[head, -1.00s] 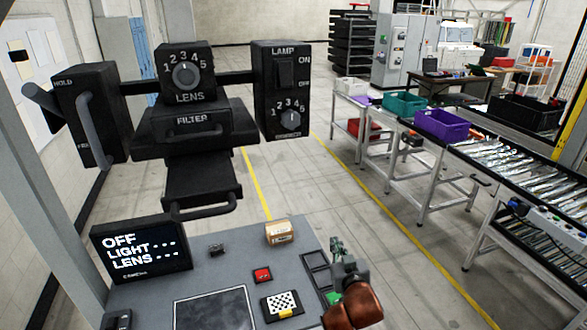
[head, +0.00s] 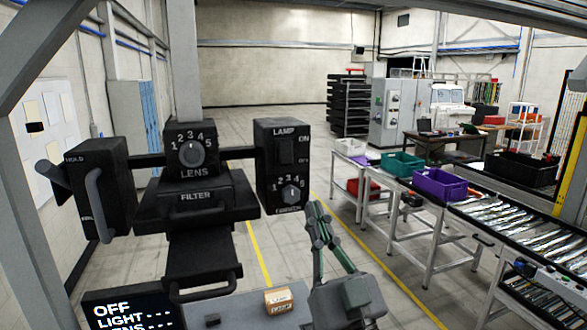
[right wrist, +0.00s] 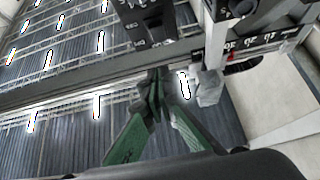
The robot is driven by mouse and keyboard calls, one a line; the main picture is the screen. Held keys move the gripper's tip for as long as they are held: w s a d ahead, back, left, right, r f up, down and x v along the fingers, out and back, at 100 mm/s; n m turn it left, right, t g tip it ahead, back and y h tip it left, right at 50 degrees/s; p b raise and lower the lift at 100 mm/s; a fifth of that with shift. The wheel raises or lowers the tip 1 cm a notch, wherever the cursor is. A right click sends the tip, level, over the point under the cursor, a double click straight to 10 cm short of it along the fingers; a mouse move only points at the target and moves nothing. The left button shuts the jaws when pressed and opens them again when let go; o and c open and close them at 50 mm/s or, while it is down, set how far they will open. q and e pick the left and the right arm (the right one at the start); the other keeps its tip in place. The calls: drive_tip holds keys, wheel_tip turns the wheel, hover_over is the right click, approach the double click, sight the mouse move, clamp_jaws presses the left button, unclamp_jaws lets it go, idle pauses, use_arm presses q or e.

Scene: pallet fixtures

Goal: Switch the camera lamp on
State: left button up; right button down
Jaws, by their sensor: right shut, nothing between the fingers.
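The black lamp box (head: 265,185) hangs at the right end of the camera bar. Its rocker switch (head: 287,151) sits under the word LAMP, between ON and OFF marks, with a numbered dial (head: 290,193) below. The screen (head: 125,312) at lower left reads OFF, with dashes after LIGHT. My right gripper (head: 314,207) is shut and empty, its green fingers pointing up, just right of and below the lamp box. The shut fingers also show in the right wrist view (right wrist: 156,78), near dark boxes. I cannot tell whether they touch anything. My left gripper is not in view.
The lens box (head: 191,160), filter drawer (head: 196,200) and hold box (head: 103,190) with its lever hang left of the lamp box. Benches with bins (head: 440,184) stand at the right.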

drive_tip(key=p, duration=0.4)
approach(288, 153)
wheel_tip(288, 153, up, 4)
drive_tip(key=w, duration=0.1)
drive_tip(key=w+a, duration=0.1)
drive_tip(key=w, duration=0.1)
drive_tip(key=w+p, duration=0.1)
drive_tip(key=shift+w+a+f, duration=0.15)
drive_tip(key=shift+w+f, duration=0.15)
drive_tip(key=shift+w, duration=0.05)
